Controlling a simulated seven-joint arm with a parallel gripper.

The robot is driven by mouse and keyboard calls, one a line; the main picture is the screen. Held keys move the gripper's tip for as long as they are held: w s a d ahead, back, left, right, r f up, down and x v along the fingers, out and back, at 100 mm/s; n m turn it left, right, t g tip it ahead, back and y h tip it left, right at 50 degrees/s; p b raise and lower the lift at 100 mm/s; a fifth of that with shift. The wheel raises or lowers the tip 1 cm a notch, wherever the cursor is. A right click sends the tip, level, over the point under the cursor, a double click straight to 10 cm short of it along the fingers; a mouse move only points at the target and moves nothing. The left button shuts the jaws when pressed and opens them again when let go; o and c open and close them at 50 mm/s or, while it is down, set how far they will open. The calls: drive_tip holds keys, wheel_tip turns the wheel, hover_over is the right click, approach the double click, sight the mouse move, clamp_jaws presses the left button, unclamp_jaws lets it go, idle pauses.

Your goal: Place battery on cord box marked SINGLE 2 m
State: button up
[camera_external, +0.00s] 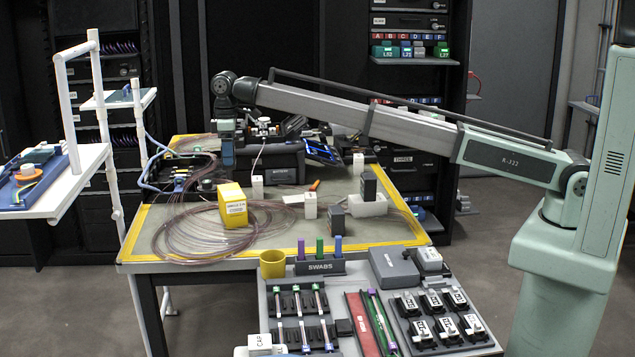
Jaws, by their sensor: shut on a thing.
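A yellow box (234,206) with a small white label stands at the left of the work table; the label is too small to read surely. My gripper (228,165) points down just above and behind this box. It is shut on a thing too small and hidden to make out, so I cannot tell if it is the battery. A dark upright block (369,186) stands at a white holder (368,206) on the right. A black case (283,174) at the back carries the word BATTERY.
Coiled clear cord (180,232) lies around the yellow box. Small white blocks (310,205) and a dark block (336,206) stand to its right. A yellow cup (273,264) and a SWABS holder (320,267) are at the front.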

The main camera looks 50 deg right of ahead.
drive_tip(key=shift+f, duration=3.75)
drive_tip(key=shift+f, duration=0.1)
drive_tip(key=o, duration=1.3)
wheel_tip(320, 180, up, 12)
drive_tip(key=shift+r, duration=0.1)
